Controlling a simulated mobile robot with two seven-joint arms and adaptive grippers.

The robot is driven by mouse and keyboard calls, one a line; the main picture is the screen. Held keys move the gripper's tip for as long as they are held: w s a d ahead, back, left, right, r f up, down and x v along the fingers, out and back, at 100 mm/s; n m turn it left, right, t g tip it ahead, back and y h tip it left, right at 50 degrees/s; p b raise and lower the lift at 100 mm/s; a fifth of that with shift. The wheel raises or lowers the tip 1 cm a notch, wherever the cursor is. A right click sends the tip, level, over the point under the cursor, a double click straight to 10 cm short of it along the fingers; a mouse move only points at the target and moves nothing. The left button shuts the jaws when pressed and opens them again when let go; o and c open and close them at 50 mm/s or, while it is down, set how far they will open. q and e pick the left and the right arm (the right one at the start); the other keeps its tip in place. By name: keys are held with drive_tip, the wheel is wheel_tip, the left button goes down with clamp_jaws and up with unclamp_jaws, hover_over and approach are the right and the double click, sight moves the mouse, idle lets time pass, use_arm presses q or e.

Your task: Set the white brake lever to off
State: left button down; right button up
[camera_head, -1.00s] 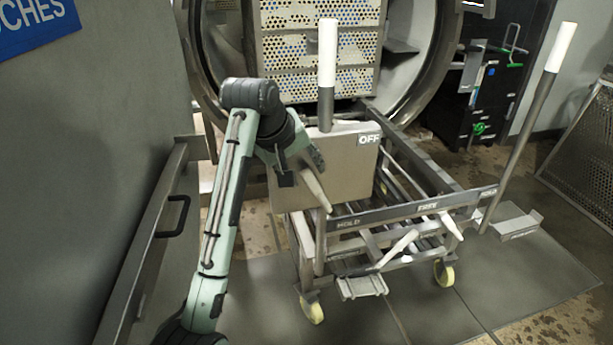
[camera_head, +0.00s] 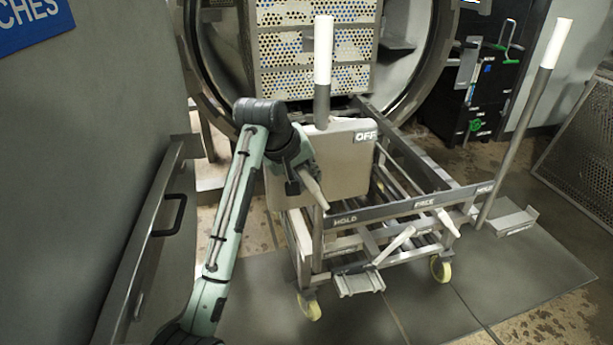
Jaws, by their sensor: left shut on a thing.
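A pale box (camera_head: 345,168) stands at the near left of the cart, with an OFF plate (camera_head: 365,136) at its upper right corner. A white, tapered lever (camera_head: 314,190) shows in front of the box, slanting down to the right, its tip well below the OFF plate. My left gripper (camera_head: 303,172) is at this lever's upper part, shut on it; the jaws partly hide it, as well as where it joins the box. My right gripper is out of view.
The wheeled cart (camera_head: 420,207) carries HOLD and FREE markings and has white levers low in front (camera_head: 395,246) and (camera_head: 447,222). The round autoclave opening is behind; a grey panel (camera_head: 100,130) stands left.

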use_arm(q)
drive_tip(key=shift+d+r, duration=0.1)
drive_tip(key=shift+w+d+r+g+y, duration=0.1)
drive_tip(key=shift+d+g+y, duration=0.05)
drive_tip(key=shift+d+y, duration=0.15)
drive_tip(key=shift+w+d+r+g+y, duration=0.1)
drive_tip(key=shift+d+g+y, duration=0.05)
drive_tip(key=shift+y, duration=0.25)
drive_tip(key=c, duration=1.4)
unclamp_jaws()
drive_tip(key=shift+o, duration=0.2)
